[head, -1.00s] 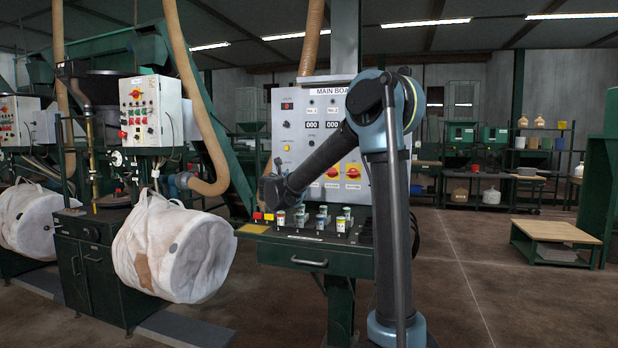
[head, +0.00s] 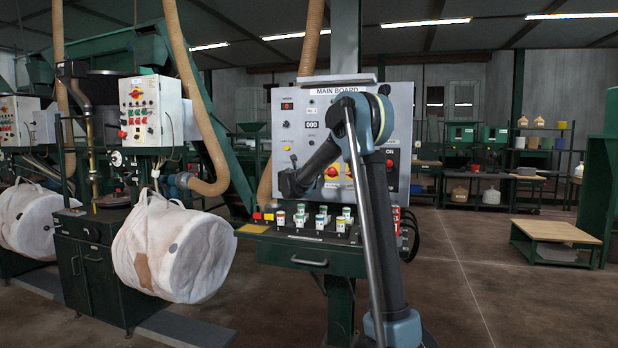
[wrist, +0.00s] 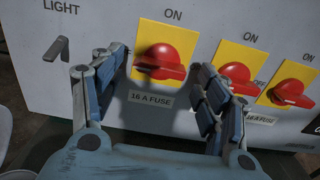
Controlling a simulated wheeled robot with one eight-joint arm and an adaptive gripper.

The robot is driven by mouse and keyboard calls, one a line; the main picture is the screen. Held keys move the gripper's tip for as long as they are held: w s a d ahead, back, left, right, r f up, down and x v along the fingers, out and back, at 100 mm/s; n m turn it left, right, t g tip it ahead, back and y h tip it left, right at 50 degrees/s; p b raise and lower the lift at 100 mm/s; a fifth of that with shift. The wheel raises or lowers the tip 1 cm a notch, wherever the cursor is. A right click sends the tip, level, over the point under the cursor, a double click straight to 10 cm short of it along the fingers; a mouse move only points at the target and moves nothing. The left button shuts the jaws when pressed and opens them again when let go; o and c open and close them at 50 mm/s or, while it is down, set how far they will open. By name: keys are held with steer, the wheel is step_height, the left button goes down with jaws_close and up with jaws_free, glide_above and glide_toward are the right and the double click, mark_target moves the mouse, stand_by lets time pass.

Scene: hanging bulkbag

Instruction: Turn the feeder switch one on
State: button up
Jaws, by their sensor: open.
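The main board (head: 400,100) is a light grey panel on a post. In the wrist view a red rotary switch (wrist: 160,62) sits on a yellow plate at the panel's left, with "ON" above and "16 A.FUSE" below. Its handle lies roughly crosswise, not towards "ON". Two similar red switches, the middle one (wrist: 238,80) and the right one (wrist: 290,92), stand to its right. No "feeder" label is readable. My gripper (wrist: 161,66) is open and empty, its fingers on either side of the leftmost switch; contact cannot be told. In the head view my gripper (head: 288,184) is at the board's lower left.
A black lever (wrist: 62,42) under "LIGHT" is left of the fingers. Below the board, a green desk (head: 310,256) carries several small coloured-top containers (head: 320,220). A white bulk bag (head: 170,250) hangs to the left. Open floor (head: 470,280) lies to the right.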

steer(key=shift+x, duration=0.8)
steer(key=c, duration=1.1)
steer(key=shift+o, duration=0.2)
